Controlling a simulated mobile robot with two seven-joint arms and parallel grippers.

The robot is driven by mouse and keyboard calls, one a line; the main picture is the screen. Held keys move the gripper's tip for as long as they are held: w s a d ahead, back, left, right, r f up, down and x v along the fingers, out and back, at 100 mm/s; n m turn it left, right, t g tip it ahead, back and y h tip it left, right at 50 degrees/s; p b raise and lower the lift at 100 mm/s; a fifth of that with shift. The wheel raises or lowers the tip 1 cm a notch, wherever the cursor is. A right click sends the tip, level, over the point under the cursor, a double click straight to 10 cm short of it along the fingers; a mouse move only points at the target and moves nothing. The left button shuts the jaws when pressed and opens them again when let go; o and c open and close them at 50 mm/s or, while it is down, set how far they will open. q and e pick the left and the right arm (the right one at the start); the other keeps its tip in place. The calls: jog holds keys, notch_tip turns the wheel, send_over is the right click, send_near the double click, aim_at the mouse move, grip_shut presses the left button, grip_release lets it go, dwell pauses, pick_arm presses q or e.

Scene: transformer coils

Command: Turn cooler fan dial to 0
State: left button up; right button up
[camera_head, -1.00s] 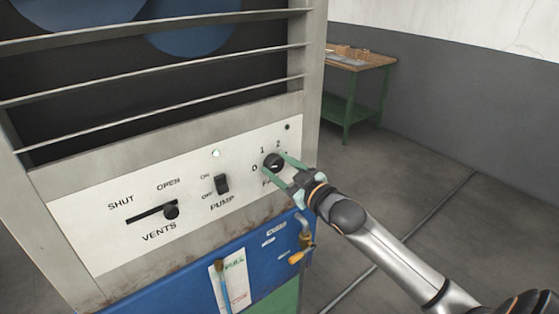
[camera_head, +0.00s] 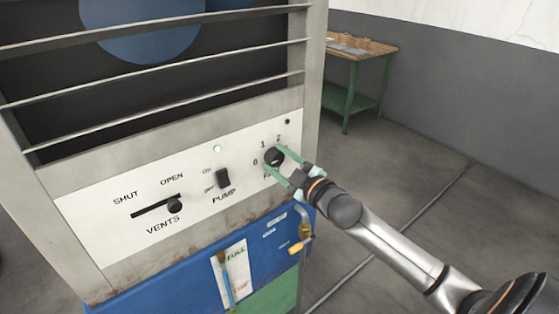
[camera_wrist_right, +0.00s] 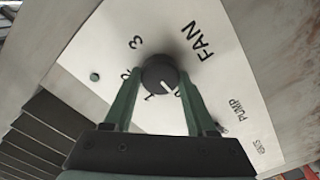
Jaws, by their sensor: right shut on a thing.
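The black fan dial (camera_head: 273,157) is at the right end of the white control panel (camera_head: 110,231), with 0, 1 and 2 printed around it. My right gripper (camera_head: 279,162) has its two green fingers on either side of the dial, shut on it. In the right wrist view, the dial (camera_wrist_right: 159,74) sits between the fingertips of my right gripper (camera_wrist_right: 160,88). Its white pointer line points to the lower right there, to the right of the 1. The number by the pointer is partly hidden by the finger. My left gripper is not in view.
The pump switch (camera_head: 222,178) and the vents slider knob (camera_head: 174,205) are left of the dial. A brass valve with a yellow handle (camera_head: 297,248) is below the panel. A green-legged workbench (camera_head: 350,82) stands behind.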

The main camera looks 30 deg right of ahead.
jog(key=o, duration=1.4)
jog(key=shift+s+f, duration=0.1)
jog(key=shift+s, duration=0.45)
jog(key=s, duration=0.7)
jog(key=s+d+b, duration=0.1)
jog(key=s, duration=0.3)
jog(key=shift+s, duration=0.2)
